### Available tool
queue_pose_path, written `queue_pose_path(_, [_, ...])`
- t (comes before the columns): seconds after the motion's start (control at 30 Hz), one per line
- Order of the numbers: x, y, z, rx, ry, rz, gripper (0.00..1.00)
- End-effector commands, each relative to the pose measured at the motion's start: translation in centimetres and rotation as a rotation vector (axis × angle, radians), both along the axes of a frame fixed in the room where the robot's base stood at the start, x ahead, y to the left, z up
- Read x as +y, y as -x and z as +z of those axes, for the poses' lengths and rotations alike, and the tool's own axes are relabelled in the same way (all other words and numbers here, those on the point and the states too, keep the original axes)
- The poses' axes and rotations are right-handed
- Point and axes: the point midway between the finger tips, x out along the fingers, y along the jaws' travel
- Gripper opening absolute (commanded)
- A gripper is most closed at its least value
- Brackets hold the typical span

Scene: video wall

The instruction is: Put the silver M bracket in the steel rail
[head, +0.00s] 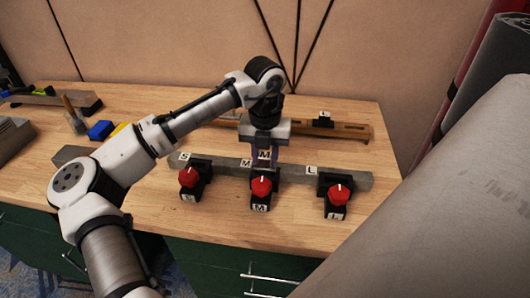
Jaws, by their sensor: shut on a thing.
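My gripper (265,148) points down over the middle of the long grey steel rail (358,181). It is shut on a small piece with a white M label (264,155), which I take to be the silver M bracket. The piece is at the rail's middle, by the rail's own M mark (246,163); I cannot tell whether it touches the rail or is seated in it. The jaws and arm hide most of the piece. S (185,156) and L (311,170) marks also show along the rail.
Red-knobbed clamps (261,188) stand along the rail's front, labelled S, M and L. A wooden rail (350,131) behind carries an L-marked block (323,119). A blue block (100,130) and tools lie left. A large grey roll (440,200) blocks the right foreground.

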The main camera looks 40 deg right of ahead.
Motion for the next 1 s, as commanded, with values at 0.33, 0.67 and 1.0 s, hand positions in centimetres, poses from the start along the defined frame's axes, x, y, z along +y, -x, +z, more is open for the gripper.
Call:
queue_pose_path(0.33, [0.0, 0.0, 0.0, 0.0, 0.0, 0.0, 0.01])
queue_pose_path(0.67, [0.0, 0.0, -0.8, 0.001, 0.001, -0.001, 0.01])
queue_pose_path(1.0, [0.0, 0.0, -1.6, 0.0, 0.001, 0.0, 0.01])
